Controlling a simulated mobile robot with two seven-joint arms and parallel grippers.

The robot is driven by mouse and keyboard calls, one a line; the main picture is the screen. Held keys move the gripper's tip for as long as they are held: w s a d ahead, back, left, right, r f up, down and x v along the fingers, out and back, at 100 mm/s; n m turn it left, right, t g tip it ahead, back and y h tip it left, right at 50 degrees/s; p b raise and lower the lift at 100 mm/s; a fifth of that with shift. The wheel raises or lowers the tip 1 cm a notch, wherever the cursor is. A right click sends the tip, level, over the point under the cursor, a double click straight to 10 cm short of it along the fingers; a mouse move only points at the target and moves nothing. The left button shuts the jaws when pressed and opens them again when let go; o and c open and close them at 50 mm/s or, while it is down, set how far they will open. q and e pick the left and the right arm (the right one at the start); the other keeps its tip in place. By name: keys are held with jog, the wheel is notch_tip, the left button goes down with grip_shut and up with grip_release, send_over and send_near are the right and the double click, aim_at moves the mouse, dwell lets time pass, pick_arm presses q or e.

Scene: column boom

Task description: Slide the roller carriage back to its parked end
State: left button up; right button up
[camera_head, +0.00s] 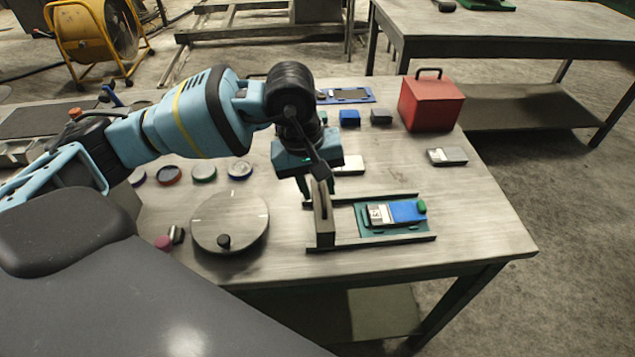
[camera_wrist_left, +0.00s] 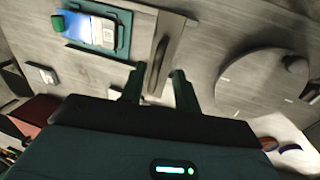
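The roller carriage (camera_head: 324,228) is a grey-brown crosspiece with a raised bar, spanning two dark rails (camera_head: 420,239) at their left end. In the left wrist view the carriage (camera_wrist_left: 172,36) stretches away from my fingers. My left gripper (camera_head: 314,188) is over the far end of the carriage's bar. In the left wrist view its two fingers (camera_wrist_left: 158,84) stand apart on either side of the bar, with gaps visible; it looks open. A teal plate (camera_head: 374,226) between the rails, right of the carriage, holds a blue piece (camera_head: 405,212) with a pale labelled block and a green knob. My right gripper is out of view.
A round turntable (camera_head: 230,215) with a dark knob stands left of the rails. Several coloured discs lie behind it. A red box (camera_head: 431,103) and a grey block (camera_head: 446,156) are at the back right. The front right tabletop is clear.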

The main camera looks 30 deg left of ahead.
pick_arm(q)
jog(key=shift+r, duration=0.4)
notch_tip(320, 180, up, 7)
jog(key=a, duration=0.1)
jog(key=shift+s+a, duration=0.15)
jog(key=shift+s, duration=0.3)
jog(key=shift+f, duration=0.1)
